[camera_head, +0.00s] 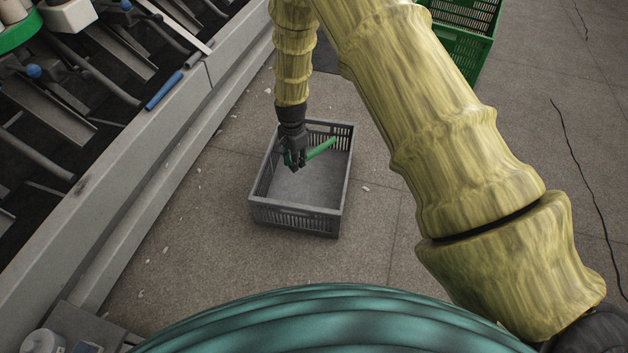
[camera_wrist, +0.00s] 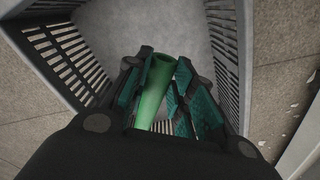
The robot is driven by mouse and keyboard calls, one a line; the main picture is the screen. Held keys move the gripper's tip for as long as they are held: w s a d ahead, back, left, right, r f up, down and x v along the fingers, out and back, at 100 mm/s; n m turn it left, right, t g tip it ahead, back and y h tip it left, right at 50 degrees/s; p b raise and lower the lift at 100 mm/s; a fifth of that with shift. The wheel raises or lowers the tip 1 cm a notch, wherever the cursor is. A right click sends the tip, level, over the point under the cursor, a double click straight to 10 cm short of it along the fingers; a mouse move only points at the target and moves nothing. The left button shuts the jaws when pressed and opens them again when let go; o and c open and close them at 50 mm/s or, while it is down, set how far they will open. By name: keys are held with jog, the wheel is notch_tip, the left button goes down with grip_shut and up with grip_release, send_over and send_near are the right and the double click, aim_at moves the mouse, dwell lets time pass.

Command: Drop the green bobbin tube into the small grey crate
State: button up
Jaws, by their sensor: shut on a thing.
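The green bobbin tube (camera_head: 321,149) is held in my gripper (camera_head: 294,163), which is shut on it. In the head view the tube sticks out to the right of the fingers, tilted up to the right. In the wrist view the green tube (camera_wrist: 154,88) lies between the two teal-padded fingers (camera_wrist: 158,95), its open end pointing away from the wrist. The small grey crate (camera_head: 295,218) stands on the floor, with slatted walls and a bare bottom. My gripper and the tube are over the crate's opening; how deep they are I cannot tell. The crate's wall also shows in the wrist view (camera_wrist: 60,52).
A green crate (camera_head: 462,50) stands at the top right, partly hidden by my arm. The winder machine (camera_head: 150,130) runs along the left, with a blue tube (camera_head: 163,91) on its edge. Concrete floor (camera_head: 190,260) around the grey crate is mostly clear, with small white scraps.

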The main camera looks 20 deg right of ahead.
jog(key=shift+f+b, duration=0.5)
jog(key=shift+f, duration=0.25)
jog(key=o, duration=1)
jog(key=shift+c, duration=0.2)
jog(key=shift+r, duration=0.1)
notch_tip(320, 180, up, 12)
